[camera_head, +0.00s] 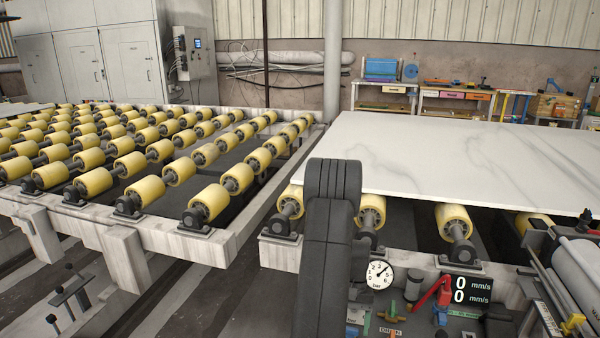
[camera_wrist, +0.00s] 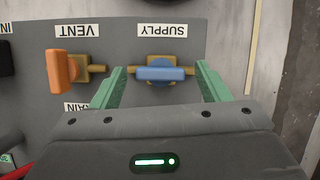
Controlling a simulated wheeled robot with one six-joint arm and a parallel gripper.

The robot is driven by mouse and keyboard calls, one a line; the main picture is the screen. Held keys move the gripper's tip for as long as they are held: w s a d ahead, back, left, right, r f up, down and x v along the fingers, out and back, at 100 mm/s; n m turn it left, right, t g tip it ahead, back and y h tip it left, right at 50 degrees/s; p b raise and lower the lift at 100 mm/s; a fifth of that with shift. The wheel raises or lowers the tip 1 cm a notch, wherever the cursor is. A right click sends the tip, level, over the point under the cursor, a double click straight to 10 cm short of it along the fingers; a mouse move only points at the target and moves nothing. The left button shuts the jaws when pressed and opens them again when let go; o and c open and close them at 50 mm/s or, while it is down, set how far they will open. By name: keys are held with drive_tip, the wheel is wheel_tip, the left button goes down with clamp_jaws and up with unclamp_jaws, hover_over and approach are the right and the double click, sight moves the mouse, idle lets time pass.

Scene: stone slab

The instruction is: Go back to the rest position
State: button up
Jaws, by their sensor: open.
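My gripper (camera_wrist: 161,67) shows in the wrist view with its two green fingers apart. A blue valve handle (camera_wrist: 160,74) under an upside-down SUPPLY label lies in the gap between the fingers, with space visible on both sides. The blue handle lies level in the picture, along its brass fitting. To the left, an orange handle (camera_wrist: 62,72) under the VENT label stands across its brass fitting. In the head view my dark arm rises in front of the slab's near left corner, and the gripper itself is hidden there.
A pale stone slab (camera_head: 450,160) lies on yellow rollers (camera_head: 454,222) at the right. Another roller bed (camera_head: 125,165) fills the left. The near control panel has a round gauge (camera_head: 380,275), a red lever (camera_head: 430,291) and a display (camera_head: 467,289) reading 0 mm/s twice.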

drive_tip(key=n+h, duration=0.1)
drive_tip(key=n, duration=0.1)
drive_tip(key=n+h, duration=0.1)
drive_tip(key=n, duration=0.2)
drive_tip(key=shift+a+b, duration=0.2)
drive_tip(key=shift+b, duration=0.2)
drive_tip(key=n, duration=0.2)
drive_tip(key=n+h+b, duration=0.1)
drive_tip(key=n, duration=0.1)
drive_tip(key=shift+s+a+t+h, duration=0.1)
drive_tip(key=shift+t+h, duration=0.2)
drive_tip(key=n+t+b, duration=0.1)
drive_tip(key=n, duration=0.1)
drive_tip(key=n+h+b, duration=0.1)
drive_tip(key=n, duration=0.2)
drive_tip(key=shift+s+t, duration=0.1)
drive_tip(key=shift+t, duration=0.3)
drive_tip(key=shift+n+t+b, duration=0.4)
drive_tip(key=shift+n+b, duration=0.1)
drive_tip(key=shift+n, duration=0.8)
drive_tip(key=shift+r+h, duration=0.1)
drive_tip(key=shift+h, duration=0.2)
drive_tip(key=shift+s, duration=0.1)
